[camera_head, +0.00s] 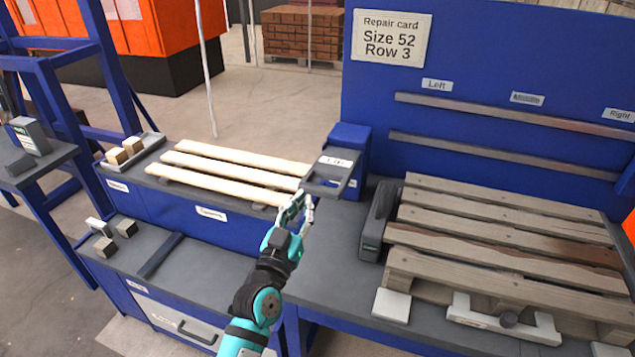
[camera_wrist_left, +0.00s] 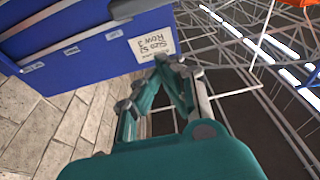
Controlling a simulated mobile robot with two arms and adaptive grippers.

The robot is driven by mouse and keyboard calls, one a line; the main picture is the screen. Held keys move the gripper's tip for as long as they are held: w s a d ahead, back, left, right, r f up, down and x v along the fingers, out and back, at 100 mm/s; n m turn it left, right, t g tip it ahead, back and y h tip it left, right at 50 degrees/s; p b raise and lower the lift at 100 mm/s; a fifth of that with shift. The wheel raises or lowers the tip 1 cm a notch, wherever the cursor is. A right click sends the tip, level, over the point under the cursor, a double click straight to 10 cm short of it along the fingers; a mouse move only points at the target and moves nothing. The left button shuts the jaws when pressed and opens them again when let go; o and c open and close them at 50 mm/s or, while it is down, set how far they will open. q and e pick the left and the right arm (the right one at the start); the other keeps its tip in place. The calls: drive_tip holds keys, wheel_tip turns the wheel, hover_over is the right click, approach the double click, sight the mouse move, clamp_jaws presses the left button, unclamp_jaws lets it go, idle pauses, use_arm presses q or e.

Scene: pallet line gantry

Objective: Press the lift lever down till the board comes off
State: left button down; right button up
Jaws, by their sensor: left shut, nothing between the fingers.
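My left gripper (camera_head: 297,210) is shut and empty, near the grey tray-like fixture in the middle of the bench. It also shows in the left wrist view (camera_wrist_left: 172,78), pointing toward the blue panel. A weathered pallet (camera_head: 480,262) lies on the right of the bench, well apart from the gripper. One of its boards (camera_head: 550,245) is darker and browner than the others. I cannot tell for sure which part is the lift lever. My right gripper is not in view.
A grey box-like device (camera_head: 377,222) stands left of the pallet. Several pale new boards (camera_head: 225,172) lie on the left bench. The blue panel (camera_head: 480,55) carries a repair card (camera_head: 391,38) reading Size 52, Row 3. A grey fixture (camera_head: 331,172) stands beside the gripper.

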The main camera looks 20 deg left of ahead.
use_arm(q)
drive_tip(key=p+x, duration=0.2)
drive_tip(key=x, duration=0.8)
drive_tip(key=shift+s+f, duration=0.15)
drive_tip(key=shift+f, duration=1.85)
wheel_tip(320, 180, down, 10)
drive_tip(key=t+b, duration=0.3)
drive_tip(key=b, duration=1.4)
drive_tip(key=shift+s, duration=0.25)
drive_tip(key=shift+r, duration=0.15)
idle(0.4)
